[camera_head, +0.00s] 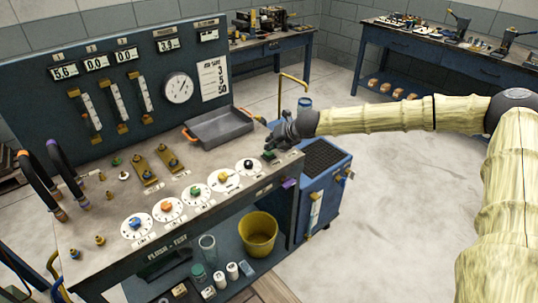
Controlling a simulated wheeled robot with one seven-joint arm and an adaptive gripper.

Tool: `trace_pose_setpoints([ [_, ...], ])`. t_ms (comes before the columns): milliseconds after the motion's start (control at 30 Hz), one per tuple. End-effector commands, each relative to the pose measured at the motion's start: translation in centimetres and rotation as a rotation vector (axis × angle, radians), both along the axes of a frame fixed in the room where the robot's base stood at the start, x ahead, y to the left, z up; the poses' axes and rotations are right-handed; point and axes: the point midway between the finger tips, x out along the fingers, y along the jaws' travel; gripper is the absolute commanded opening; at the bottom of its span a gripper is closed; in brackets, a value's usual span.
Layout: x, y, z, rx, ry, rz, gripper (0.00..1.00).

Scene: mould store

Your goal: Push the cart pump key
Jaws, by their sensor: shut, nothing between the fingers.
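The blue cart (318,180) stands against the right end of the flush-test bench. It has a dark grille on top and a yellow handle (293,85) behind. My gripper (270,146) reaches in from the right, shut and empty, over the bench's right end near the cart. Small dark key-like parts (268,156) lie just below its fingertips. I cannot tell which is the pump key, or whether the fingertips touch anything.
The flush-test bench (110,192) carries a row of coloured knobs on white dials, and a grey tray (218,127) with orange handles. A yellow bucket (259,234) sits on its lower shelf. Blue workbenches (420,50) stand behind. The floor at right is clear beneath my arm.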

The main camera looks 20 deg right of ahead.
Motion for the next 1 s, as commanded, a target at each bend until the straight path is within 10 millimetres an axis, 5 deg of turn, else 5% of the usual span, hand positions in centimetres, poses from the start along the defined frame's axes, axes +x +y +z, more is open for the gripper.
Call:
trace_pose_setpoints([
  [1000,-0.01,0.00,-0.90,0.000,0.000,0.000,0.00],
])
